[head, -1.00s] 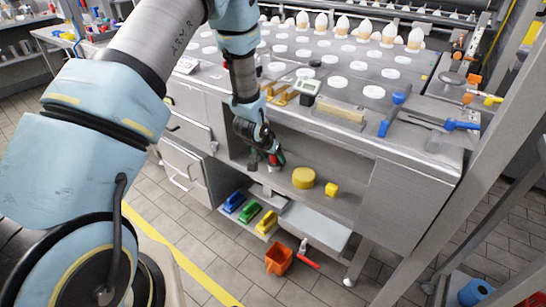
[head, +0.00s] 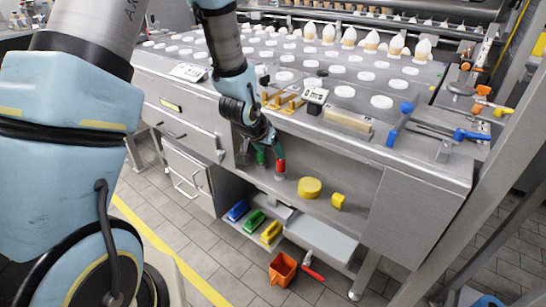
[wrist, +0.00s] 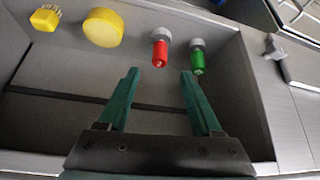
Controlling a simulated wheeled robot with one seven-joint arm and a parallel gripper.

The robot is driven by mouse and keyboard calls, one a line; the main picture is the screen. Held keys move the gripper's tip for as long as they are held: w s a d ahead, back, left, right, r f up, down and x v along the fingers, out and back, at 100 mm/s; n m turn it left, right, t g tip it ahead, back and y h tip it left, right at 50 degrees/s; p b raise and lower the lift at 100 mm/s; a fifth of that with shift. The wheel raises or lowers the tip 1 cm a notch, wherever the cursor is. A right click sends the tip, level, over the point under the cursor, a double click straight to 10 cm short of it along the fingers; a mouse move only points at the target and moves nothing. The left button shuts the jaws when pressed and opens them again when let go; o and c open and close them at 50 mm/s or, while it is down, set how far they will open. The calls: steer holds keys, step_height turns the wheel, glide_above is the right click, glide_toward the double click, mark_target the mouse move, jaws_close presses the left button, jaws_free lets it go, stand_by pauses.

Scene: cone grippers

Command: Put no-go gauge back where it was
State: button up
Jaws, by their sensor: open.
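Two gauges stand on the open shelf under the worktop, one with a red body and one with a green body, each with a grey end. The red one, which I take as the no-go gauge (wrist: 160,53), also shows in the head view (head: 280,166). The green gauge (wrist: 197,62) is beside it and partly behind my gripper in the head view. My gripper (wrist: 160,74) is open and empty, its dark green fingers reaching toward the shelf. The red gauge appears ahead of the gap between the fingertips; the green one is near the right fingertip. No contact is clear.
A yellow disc (head: 310,188) and a small yellow block (head: 338,201) sit on the same shelf. Blue, green and yellow brushes (head: 271,232) lie on the lower shelf. The worktop edge overhangs the gauges. An orange bin (head: 282,269) is on the floor.

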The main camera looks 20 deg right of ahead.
steer(key=shift+s+a+r, duration=0.1)
steer(key=shift+a+r, duration=0.05)
steer(key=shift+r, duration=0.1)
steer(key=w+a+r+n+y, duration=0.1)
steer(key=a+r+n+y, duration=0.2)
steer(key=a, duration=0.7)
steer(key=a+r+n+y, duration=0.15)
steer(key=a+r, duration=0.25)
steer(key=a, duration=0.6)
steer(key=s+a+r+n+g, duration=0.2)
steer(key=s+a+r+n, duration=0.2)
steer(key=s+a, duration=0.3)
steer(key=a, duration=0.4)
steer(key=shift+s+a, duration=0.35)
steer(key=shift+n+y, duration=0.25)
